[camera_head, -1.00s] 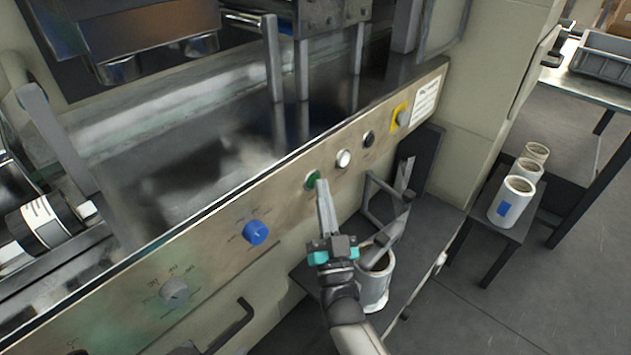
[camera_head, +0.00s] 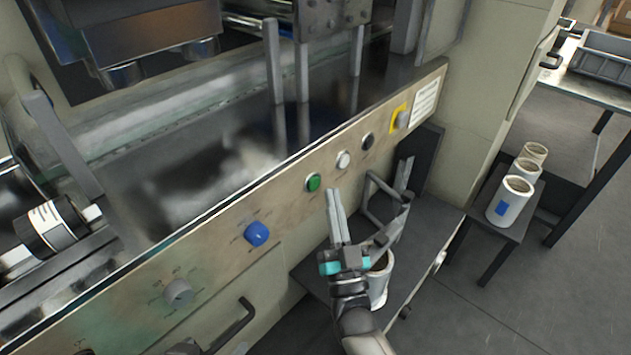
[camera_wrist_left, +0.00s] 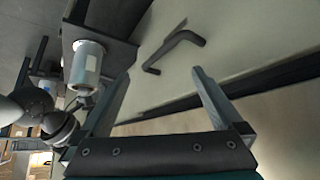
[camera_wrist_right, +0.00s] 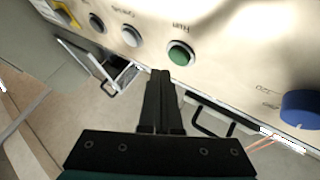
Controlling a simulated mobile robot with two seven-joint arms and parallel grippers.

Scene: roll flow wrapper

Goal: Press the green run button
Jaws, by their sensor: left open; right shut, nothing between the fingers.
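The green run button (camera_head: 313,182) sits in a metal ring on the sloping front panel, between the blue knob and a white button. In the right wrist view the closed fingertips (camera_wrist_right: 160,72) are below and left of the button. My left gripper (camera_wrist_left: 161,74) is open and empty in the left wrist view, away from the button.
The panel also carries a blue knob (camera_head: 256,233), a grey knob (camera_head: 178,291), a white button (camera_head: 343,159) and a black button (camera_head: 367,141). A dark handle (camera_head: 235,325) juts out below. A white roll (camera_head: 380,280) stands behind my right gripper; several more stand on a side shelf.

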